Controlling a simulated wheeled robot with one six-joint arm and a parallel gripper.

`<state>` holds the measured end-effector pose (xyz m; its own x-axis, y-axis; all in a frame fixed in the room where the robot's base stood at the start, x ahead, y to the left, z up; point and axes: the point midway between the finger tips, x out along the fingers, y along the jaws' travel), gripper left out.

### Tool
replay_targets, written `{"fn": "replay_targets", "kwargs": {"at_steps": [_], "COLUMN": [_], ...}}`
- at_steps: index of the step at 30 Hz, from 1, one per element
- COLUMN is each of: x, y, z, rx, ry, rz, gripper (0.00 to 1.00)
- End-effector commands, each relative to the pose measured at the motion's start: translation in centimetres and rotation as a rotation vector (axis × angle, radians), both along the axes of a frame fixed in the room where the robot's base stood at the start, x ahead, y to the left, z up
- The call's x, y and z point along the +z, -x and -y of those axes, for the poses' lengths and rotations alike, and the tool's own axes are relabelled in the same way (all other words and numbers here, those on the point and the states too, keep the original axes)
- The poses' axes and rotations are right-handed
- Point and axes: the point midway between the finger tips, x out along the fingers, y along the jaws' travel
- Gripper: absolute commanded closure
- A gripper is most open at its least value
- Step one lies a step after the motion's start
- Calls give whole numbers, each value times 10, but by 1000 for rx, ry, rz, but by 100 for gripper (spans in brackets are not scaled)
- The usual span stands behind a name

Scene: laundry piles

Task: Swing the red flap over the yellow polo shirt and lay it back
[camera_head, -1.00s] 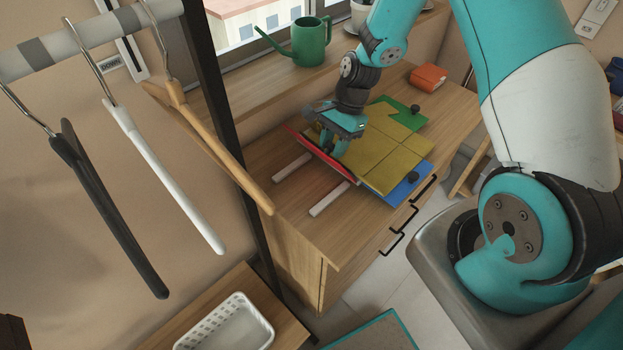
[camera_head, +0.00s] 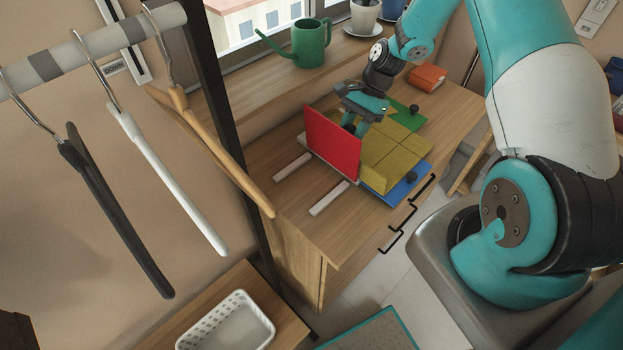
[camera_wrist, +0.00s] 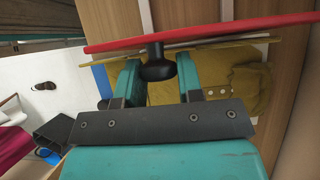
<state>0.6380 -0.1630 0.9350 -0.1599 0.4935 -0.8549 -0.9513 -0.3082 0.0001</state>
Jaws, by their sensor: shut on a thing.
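The red flap (camera_head: 333,143) stands steeply upright along the left side of the folding board, its red face towards the head camera. The yellow polo shirt (camera_head: 388,152) lies on the board to the right of the flap. Its folded fabric, with small buttons, shows in the wrist view (camera_wrist: 222,75). My gripper (camera_head: 354,123) is on the shirt side of the flap, above the shirt. In the wrist view its two fingers (camera_wrist: 160,78) are on either side of the flap's black knob (camera_wrist: 155,68). The flap's hinge line is partly hidden.
A green panel (camera_head: 407,117) and a blue panel (camera_head: 405,190), both with black knobs, flank the shirt. Two pale rails (camera_head: 328,199) lie bare on the dresser's left. An orange box (camera_head: 428,76) and green watering can (camera_head: 310,43) stand behind. Hangers hang at left.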

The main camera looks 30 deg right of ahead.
Motion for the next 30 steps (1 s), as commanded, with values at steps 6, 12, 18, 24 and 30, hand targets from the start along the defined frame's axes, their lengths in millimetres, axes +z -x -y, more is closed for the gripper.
{"fn": "replay_targets", "kwargs": {"at_steps": [6, 12, 18, 24, 30], "x": [0, -4, -11, -11, -12], "y": [-1, -4, -11, -13, -13], "z": [2, 11, 33, 38, 39], "rx": [0, -3, -2, 0, 0], "ry": [-4, -22, -77, -92, -93], "rz": [0, -6, -23, -28, -30], "gripper": [75, 74, 74, 75, 75]}}
